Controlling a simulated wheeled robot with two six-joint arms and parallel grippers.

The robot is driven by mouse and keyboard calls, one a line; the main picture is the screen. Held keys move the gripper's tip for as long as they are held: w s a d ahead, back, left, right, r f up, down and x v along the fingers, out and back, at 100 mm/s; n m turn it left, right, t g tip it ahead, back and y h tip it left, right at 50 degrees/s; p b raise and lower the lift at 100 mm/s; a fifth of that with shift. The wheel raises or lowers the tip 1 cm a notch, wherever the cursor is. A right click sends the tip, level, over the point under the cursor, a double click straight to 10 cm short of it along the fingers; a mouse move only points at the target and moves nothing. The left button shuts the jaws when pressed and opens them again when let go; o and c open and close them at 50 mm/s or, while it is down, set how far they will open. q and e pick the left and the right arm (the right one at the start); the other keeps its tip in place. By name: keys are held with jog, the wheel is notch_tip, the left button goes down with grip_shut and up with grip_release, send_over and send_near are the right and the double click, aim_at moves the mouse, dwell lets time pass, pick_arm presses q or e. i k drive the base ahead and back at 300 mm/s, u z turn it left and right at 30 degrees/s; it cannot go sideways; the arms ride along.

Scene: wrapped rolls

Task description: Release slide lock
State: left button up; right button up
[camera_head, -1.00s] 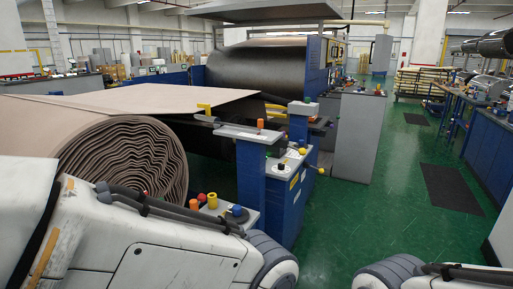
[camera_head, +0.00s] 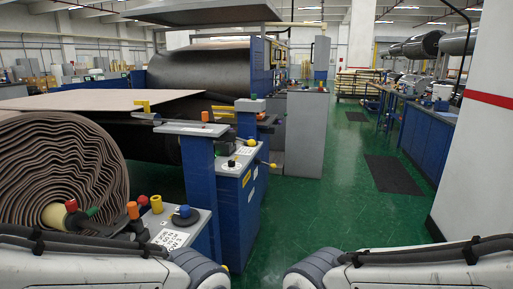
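I cannot tell which part is the slide lock. A large brown roll (camera_head: 60,165) stands at the left, its spiral end facing me. At its pale core (camera_head: 54,214) are a red knob (camera_head: 71,205) and a green piece (camera_head: 92,212). Beside it, a grey-topped blue unit (camera_head: 190,232) carries an orange-topped knob (camera_head: 133,210), a yellow knob (camera_head: 156,203) and a blue knob (camera_head: 184,211). A white label with print lies on its top. Parts of my two arms show at the bottom left and bottom right. Neither gripper is in view.
A blue post with a grey shelf (camera_head: 190,129) and a control cabinet (camera_head: 237,168) stand behind the unit. A yellow-tipped lever (camera_head: 272,165) sticks out right. Green floor (camera_head: 325,200) is clear in the middle. A white pillar (camera_head: 485,140) stands close at right.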

aim_at(251, 143)
jog(key=z, duration=0.2)
jog(key=i, duration=0.2)
jog(key=z, duration=1.1)
jog(key=i, duration=1.25)
jog(key=u, duration=0.5)
jog(key=i, duration=0.4)
jog(key=u, duration=0.45)
